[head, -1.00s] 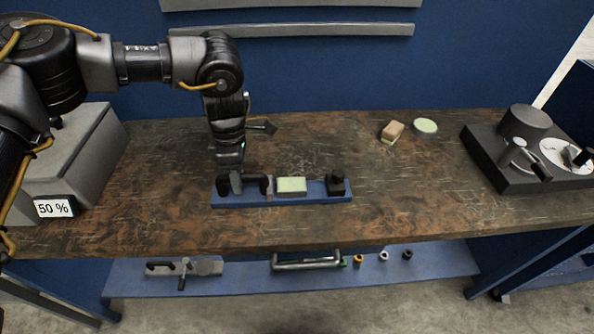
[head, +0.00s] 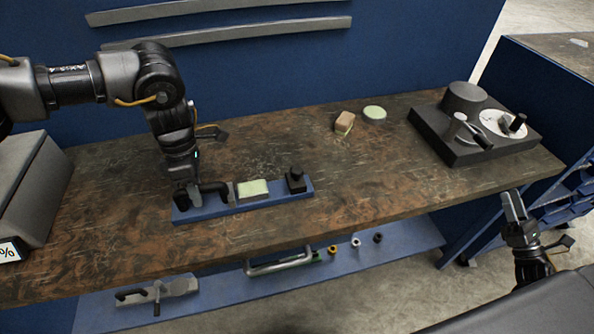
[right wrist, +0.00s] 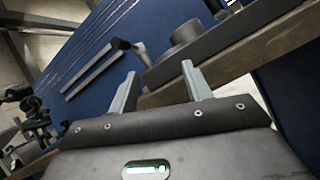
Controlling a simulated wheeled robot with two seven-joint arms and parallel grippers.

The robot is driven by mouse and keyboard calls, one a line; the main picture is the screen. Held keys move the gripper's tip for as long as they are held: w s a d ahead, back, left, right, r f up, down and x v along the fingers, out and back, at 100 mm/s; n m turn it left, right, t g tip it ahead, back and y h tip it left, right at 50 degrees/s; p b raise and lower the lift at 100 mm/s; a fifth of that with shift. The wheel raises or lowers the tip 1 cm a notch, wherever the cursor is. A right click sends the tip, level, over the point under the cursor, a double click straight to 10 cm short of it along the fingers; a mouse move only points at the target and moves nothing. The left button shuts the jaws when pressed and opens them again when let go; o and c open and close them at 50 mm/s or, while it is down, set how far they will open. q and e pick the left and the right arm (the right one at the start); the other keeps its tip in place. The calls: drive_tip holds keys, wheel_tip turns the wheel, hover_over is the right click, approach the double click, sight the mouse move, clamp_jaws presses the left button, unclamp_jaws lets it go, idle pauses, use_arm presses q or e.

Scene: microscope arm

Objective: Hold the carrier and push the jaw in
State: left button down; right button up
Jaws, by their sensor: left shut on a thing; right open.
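A long blue carrier base (head: 223,208) lies on the wooden bench in the head view. On it stand a dark handle-like part (head: 213,188) at the left, a pale green-topped block (head: 252,188) in the middle and a black knobbed block (head: 296,181) at the right end. Which part is the jaw I cannot tell for sure. My left gripper (head: 184,194) points down at the carrier's left end and is shut on a dark part there, mostly hidden by the fingers. My right gripper (head: 512,206) is beyond the bench's front right edge, empty; its open fingers show in the right wrist view (right wrist: 160,90).
A dark fixture (head: 440,145) with a round drum and white dial stands at the bench's right. A brown block (head: 345,122) and a pale green disc (head: 374,113) lie at the back. A grey box (head: 30,190) is at the left. A lower shelf (head: 225,305) holds tools.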

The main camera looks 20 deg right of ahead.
drive_tip(key=w+a+r+n+g+y, duration=0.3)
drive_tip(key=a+r+n+g+y, duration=0.6)
drive_tip(key=a+r+n+y, duration=1)
drive_tip(key=w+a+f+m+h, duration=0.1)
drive_tip(key=w+a+f+m, duration=0.3)
drive_tip(key=a+m, duration=0.3)
drive_tip(key=w+a+f+m, duration=0.3)
drive_tip(key=a+f+m, duration=0.15)
drive_tip(key=m, duration=0.45)
drive_tip(key=w+a+h, duration=0.2)
drive_tip(key=w+h, duration=0.1)
drive_tip(key=w, duration=1)
drive_tip(key=n+g+y, duration=0.3)
drive_tip(key=n+g, duration=0.7)
drive_tip(key=n, duration=0.7)
approach(297, 169)
drive_tip(key=shift+w+d+f, duration=0.1)
drive_tip(key=shift+d+f, duration=0.05)
drive_tip(key=shift+d, duration=0.4)
drive_tip(key=shift+d+f, duration=0.15)
drive_tip(key=shift+d, duration=0.45)
drive_tip(key=shift+s+a+f, duration=0.1)
drive_tip(key=shift+s, duration=0.2)
drive_tip(key=x, duration=1.2)
drive_tip(key=shift+f, duration=0.1)
